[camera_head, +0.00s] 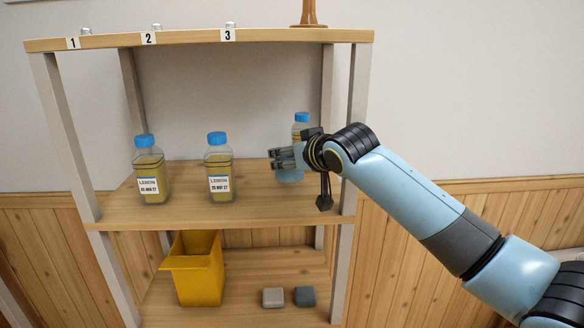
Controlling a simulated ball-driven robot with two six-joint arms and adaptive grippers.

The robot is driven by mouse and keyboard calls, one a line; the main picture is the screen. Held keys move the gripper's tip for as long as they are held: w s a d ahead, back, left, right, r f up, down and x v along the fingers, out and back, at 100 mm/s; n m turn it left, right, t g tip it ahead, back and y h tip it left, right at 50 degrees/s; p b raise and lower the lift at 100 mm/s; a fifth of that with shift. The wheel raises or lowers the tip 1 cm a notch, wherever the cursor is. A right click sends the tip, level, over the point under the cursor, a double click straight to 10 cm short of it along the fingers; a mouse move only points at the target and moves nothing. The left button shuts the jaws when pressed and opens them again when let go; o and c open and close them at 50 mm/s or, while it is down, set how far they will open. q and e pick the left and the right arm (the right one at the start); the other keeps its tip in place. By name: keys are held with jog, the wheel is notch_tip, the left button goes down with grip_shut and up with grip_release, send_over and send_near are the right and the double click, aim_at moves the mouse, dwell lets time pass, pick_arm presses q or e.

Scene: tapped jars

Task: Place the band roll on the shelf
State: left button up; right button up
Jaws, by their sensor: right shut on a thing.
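My right gripper (286,158) reaches in from the right over the middle shelf board (258,205). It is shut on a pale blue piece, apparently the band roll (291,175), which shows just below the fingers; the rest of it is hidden. I cannot tell whether it touches the board. A blue-capped jar (301,117) stands behind the gripper, mostly hidden. My left gripper is out of view.
The top board (190,39) carries number tags 1, 2 and 3, small metal taps and a brown stand (308,14). Below are a yellow bin (197,275), a light grey block (273,297) and a dark grey block (305,296). Shelf posts flank the opening.

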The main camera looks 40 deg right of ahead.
notch_tip(320, 180, down, 3)
jog(key=shift+r, duration=0.1)
jog(key=shift+w+d+f+p, duration=0.1)
jog(key=shift+w+f+p, duration=0.1)
jog(key=shift+p, duration=0.25)
jog(key=shift+f, duration=0.2)
jog(key=o, duration=1)
jog(key=shift+c, duration=0.2)
jog(key=shift+s+r, duration=0.1)
jog(key=shift+r, duration=0.1)
jog(key=b+v, duration=0.1)
jog(key=v, duration=0.6)
jog(key=shift+s, duration=0.15)
